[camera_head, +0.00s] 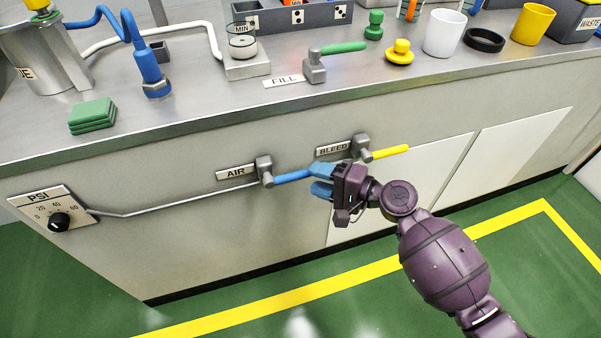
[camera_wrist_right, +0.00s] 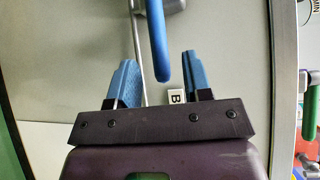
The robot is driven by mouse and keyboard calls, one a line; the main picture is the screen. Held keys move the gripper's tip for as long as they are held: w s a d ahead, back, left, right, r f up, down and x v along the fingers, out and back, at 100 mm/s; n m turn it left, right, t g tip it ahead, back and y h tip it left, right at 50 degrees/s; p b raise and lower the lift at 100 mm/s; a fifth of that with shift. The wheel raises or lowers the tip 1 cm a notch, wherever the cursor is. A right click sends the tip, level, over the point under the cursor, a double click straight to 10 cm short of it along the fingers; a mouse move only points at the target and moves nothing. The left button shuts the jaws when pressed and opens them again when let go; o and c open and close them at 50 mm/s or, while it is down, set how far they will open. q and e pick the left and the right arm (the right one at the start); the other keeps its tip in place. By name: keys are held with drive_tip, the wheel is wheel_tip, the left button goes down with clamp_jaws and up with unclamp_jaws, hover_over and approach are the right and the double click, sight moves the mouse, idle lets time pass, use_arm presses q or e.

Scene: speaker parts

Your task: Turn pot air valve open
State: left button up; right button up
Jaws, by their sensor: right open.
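The air valve is on the front face of the cabinet. Its grey body (camera_head: 264,170) is beside the AIR label (camera_head: 236,172), and its blue handle (camera_head: 293,176) points right, nearly level. My right gripper (camera_head: 320,180) is open at the free end of the blue handle. In the right wrist view, the blue handle (camera_wrist_right: 158,40) reaches down towards the gap between the blue fingers (camera_wrist_right: 157,82), with space on both sides, and no contact shows. My left gripper is not in view.
The bleed valve with its yellow handle (camera_head: 390,152) is just right of my right gripper. A PSI gauge (camera_head: 52,212) is at the left, joined by a thin pipe. The counter above holds a green-handled fill valve (camera_head: 343,48), cups and green pads (camera_head: 92,115).

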sight(307, 176)
drive_tip(key=shift+x, duration=2.4)
drive_tip(key=shift+c, duration=0.3)
clamp_jaws()
